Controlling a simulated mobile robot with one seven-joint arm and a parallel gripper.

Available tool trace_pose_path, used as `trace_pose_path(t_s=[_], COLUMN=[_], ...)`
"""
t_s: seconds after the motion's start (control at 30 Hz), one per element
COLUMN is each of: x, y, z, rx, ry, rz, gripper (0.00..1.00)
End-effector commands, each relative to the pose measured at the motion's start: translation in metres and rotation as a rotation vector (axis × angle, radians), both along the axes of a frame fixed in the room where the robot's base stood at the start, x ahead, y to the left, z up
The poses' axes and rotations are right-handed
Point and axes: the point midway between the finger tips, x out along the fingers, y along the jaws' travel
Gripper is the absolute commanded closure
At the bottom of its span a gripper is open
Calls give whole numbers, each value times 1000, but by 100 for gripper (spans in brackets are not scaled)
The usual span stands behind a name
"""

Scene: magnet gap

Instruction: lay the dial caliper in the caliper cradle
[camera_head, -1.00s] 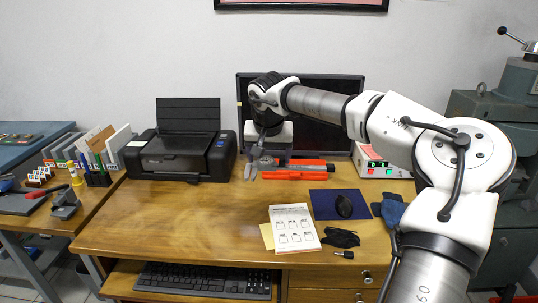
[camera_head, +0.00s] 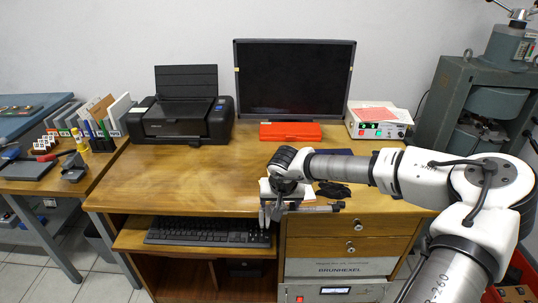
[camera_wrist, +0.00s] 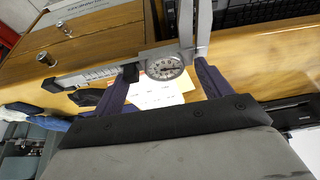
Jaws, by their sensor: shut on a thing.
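The dial caliper (camera_head: 316,209) is in my gripper (camera_head: 277,199), held level near the desk's front edge with its beam pointing right. In the wrist view the caliper's round dial (camera_wrist: 166,67) sits between the dark fingers of my gripper (camera_wrist: 163,84), which is shut on it. The beam runs left and the metal jaws point up in that picture. A flat orange-red case (camera_head: 290,131) lies at the back of the desk below the monitor. I cannot tell whether this case is the caliper cradle; no other cradle is clearly seen.
The keyboard (camera_head: 205,232) lies on a pulled-out shelf beside and below the caliper. The monitor (camera_head: 295,78), printer (camera_head: 182,118) and a box with lit displays (camera_head: 378,128) stand at the back. A black cloth (camera_head: 334,190) lies behind the caliper. The desk's left middle is clear.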

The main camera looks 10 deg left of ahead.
Motion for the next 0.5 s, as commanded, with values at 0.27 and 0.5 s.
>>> trace_pose_path(t_s=[0.27, 0.5], x=[-45, -74], y=[-50, -87], z=[-158, -271], rx=[4, 3], ry=[12, 7], rz=[27, 50], gripper=[50, 50])
